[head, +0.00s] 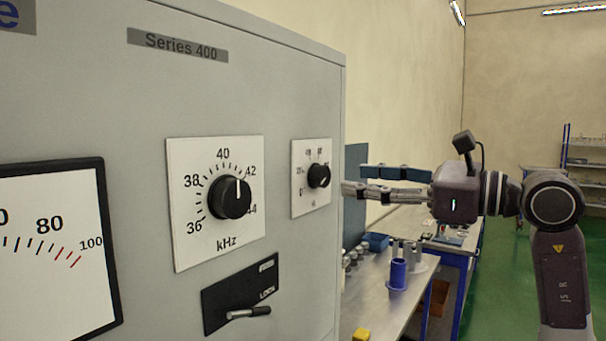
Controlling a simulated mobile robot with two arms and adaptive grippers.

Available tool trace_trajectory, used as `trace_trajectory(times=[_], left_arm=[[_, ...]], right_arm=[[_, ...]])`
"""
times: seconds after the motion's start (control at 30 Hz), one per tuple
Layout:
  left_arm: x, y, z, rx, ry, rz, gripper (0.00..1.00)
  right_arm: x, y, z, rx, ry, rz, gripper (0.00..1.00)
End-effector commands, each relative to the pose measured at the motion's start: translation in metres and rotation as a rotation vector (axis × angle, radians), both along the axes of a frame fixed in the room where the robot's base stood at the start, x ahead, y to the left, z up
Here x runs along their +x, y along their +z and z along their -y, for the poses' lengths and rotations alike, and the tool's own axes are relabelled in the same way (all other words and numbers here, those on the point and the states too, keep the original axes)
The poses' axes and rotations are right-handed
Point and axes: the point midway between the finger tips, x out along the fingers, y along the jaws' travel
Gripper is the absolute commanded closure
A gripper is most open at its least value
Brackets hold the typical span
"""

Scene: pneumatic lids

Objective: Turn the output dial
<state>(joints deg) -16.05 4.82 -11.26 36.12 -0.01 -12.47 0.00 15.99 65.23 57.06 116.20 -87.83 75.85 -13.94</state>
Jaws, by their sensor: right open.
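A grey cabinet panel (90,110) marked "Series 400" carries two black dials. The smaller dial (319,176) sits on a white scale plate near the panel's right edge; its fine markings are too small to read surely. The larger dial (230,197) has a kHz scale from 36 to 44, and its white mark points up, slightly right. Neither plate shows a readable word "output". My right gripper (357,180) is open and empty, its fingers pointing left towards the smaller dial, just right of the panel edge and apart from the dial. My left gripper is not in view.
A lock lever (248,312) sits on a black plate below the larger dial. A meter (52,250) is at the left. Behind, a workbench (385,285) holds a blue cylinder (397,274) and a blue bin (376,242). The green floor (495,280) is open at the right.

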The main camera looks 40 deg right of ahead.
Motion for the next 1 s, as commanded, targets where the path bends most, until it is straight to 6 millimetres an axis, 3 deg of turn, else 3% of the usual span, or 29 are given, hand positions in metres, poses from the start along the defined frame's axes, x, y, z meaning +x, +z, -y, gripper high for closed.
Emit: trace_trajectory(times=[0.17, 0.4, 0.5, 0.63, 0.93, 1.0], left_arm=[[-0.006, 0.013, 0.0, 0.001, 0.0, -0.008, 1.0], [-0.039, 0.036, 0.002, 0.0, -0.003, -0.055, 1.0], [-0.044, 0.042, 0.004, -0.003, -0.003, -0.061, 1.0], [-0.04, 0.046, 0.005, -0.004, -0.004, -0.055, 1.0], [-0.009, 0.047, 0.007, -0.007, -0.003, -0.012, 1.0], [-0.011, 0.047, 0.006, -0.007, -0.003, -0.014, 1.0]], right_arm=[[0.015, 0.004, -0.005, -0.001, 0.001, -0.003, 0.53], [0.052, 0.004, -0.016, -0.001, 0.002, -0.003, 0.53], [0.064, 0.004, -0.019, 0.0, 0.002, -0.001, 0.53], [0.072, 0.001, -0.021, 0.0, 0.001, 0.0, 0.53], [0.075, -0.001, -0.022, 0.0, 0.001, 0.0, 0.53], [0.075, -0.001, -0.022, 0.0, 0.001, 0.0, 0.6]])
